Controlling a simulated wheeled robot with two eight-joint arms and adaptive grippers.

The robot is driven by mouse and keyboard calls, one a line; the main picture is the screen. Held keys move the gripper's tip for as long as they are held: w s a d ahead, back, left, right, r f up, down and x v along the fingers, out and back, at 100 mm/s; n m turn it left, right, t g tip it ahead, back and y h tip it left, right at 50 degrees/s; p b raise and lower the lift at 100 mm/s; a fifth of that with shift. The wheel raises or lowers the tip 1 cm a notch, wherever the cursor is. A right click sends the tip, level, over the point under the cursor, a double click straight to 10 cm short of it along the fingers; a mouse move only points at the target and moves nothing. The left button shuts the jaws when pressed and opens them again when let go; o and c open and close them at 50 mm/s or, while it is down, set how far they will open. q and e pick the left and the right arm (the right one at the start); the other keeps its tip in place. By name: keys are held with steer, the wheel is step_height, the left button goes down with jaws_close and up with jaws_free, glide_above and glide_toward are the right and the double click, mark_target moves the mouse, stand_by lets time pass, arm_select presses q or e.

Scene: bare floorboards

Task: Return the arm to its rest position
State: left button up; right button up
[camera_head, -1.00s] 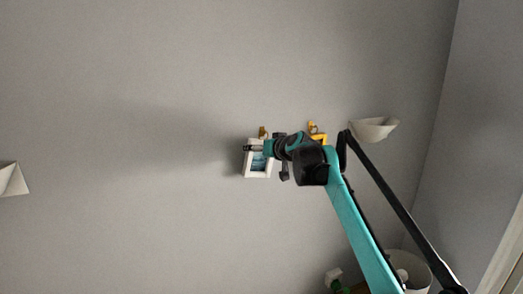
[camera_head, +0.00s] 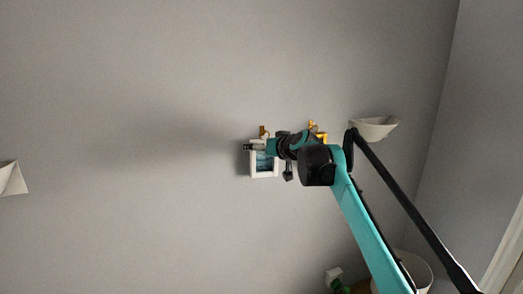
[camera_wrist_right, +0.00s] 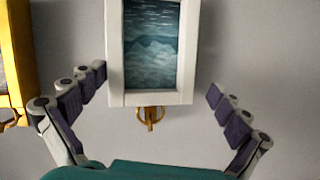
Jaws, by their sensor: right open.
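The white-framed picture (camera_head: 254,172) is on the wall beneath a gold hook (camera_head: 262,131); its image is blue-grey. In the right wrist view the white frame (camera_wrist_right: 150,98) fills the upper middle, with the gold hook (camera_wrist_right: 150,117) at its lower edge. My right gripper (camera_head: 264,150) is at the picture, partly covering it. In the right wrist view the right gripper (camera_wrist_right: 157,82) is open, its fingers spread on both sides of the frame with nothing gripped. My left gripper is not in view.
A yellow frame (camera_head: 322,137) under a second gold hook (camera_head: 311,126) is partly hidden by my right arm. White wall lamps are at right (camera_head: 374,128) and far left (camera_head: 11,179). A white round container (camera_head: 418,268) and a green item (camera_head: 336,283) are below.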

steer(key=v, duration=1)
steer(key=s+d+f+m+g+h+b, duration=0.1)
steer(key=s+d+f+b, duration=0.4)
steer(key=s+f+b, duration=0.7)
steer(key=s+d+f+m+g+h+b, duration=0.1)
steer(key=s+d+f+b, duration=0.4)
steer(key=f, duration=3.4)
steer(key=s+d+f+g+h+b, duration=0.3)
steer(key=s+d+f+h+b, duration=0.1)
steer(key=s+f+b, duration=1.7)
step_height(320, 180, down, 4)
steer(key=shift+s+d+f+m+b, duration=0.15)
steer(key=shift+d+m+b, duration=0.25)
steer(key=shift+b, duration=0.7)
